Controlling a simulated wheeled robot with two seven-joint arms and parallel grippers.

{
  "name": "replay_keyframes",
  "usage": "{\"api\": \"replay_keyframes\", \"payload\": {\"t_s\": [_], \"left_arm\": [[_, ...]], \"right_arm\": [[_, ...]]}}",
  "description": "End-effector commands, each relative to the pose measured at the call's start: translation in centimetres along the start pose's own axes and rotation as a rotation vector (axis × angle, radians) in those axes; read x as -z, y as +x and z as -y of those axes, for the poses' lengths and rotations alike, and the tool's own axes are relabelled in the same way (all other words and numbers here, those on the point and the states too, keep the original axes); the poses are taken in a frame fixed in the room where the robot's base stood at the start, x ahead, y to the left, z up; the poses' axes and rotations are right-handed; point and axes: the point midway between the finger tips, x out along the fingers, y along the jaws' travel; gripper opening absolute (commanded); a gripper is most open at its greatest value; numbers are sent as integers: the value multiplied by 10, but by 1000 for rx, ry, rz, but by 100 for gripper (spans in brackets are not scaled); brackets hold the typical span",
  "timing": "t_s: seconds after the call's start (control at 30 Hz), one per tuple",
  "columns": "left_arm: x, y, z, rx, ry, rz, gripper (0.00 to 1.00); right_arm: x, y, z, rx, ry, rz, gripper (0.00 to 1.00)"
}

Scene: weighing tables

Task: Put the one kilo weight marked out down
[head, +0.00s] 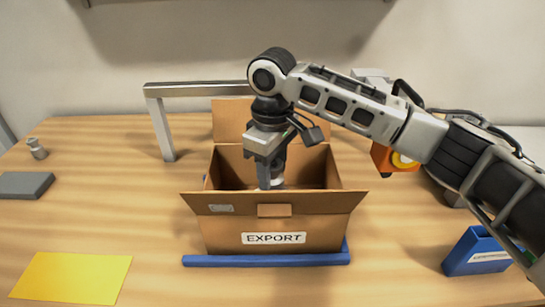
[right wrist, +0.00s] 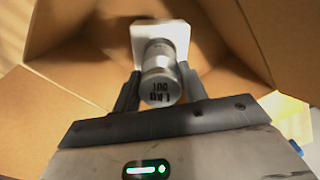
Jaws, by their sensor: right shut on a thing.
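The weight is a silver metal cylinder (right wrist: 161,75) with dark marking on its end that reads roughly "1 KG OUT". My right gripper (right wrist: 160,92) is shut on it, one finger on each side. In the head view my right gripper (head: 271,183) reaches down into an open cardboard box (head: 318,237) labelled EXPORT, and the weight is mostly hidden there by the gripper and box wall. A white square piece (right wrist: 165,40) shows beyond the weight inside the box; I cannot tell whether they touch. My left gripper is out of view.
The box stands in a blue frame (head: 267,261), its flaps open. A grey metal arch (head: 158,120) stands behind it. A small weight (head: 37,149), grey slab (head: 25,185) and yellow sheet (head: 75,278) lie left. A blue holder (head: 478,252) and orange object (head: 394,160) are right.

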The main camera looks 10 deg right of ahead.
Motion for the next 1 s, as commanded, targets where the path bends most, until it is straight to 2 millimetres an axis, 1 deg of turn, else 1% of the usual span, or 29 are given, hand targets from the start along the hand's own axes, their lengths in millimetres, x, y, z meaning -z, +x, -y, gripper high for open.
{"api": "replay_keyframes", "payload": {"t_s": [0.1, 0.23, 0.33, 0.57, 0.8, 0.83, 0.9, 1.0], "left_arm": [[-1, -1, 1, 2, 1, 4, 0], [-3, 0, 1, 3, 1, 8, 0], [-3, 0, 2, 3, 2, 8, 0], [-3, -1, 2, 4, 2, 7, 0], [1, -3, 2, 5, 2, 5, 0], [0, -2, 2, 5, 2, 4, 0], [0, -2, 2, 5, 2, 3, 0], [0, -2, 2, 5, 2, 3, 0]], "right_arm": [[0, 17, 0, 0, 1, 0, 0], [0, 29, 0, -1, 1, -2, 0], [0, 32, 0, -2, 0, -4, 0], [0, 33, 0, -1, 0, -4, 0], [0, 38, 0, 1, 1, -2, 0], [-1, 41, 0, 2, 1, 3, 48], [-1, 41, 0, 1, 1, 2, 64], [-1, 41, 0, 1, 0, 2, 64]]}}
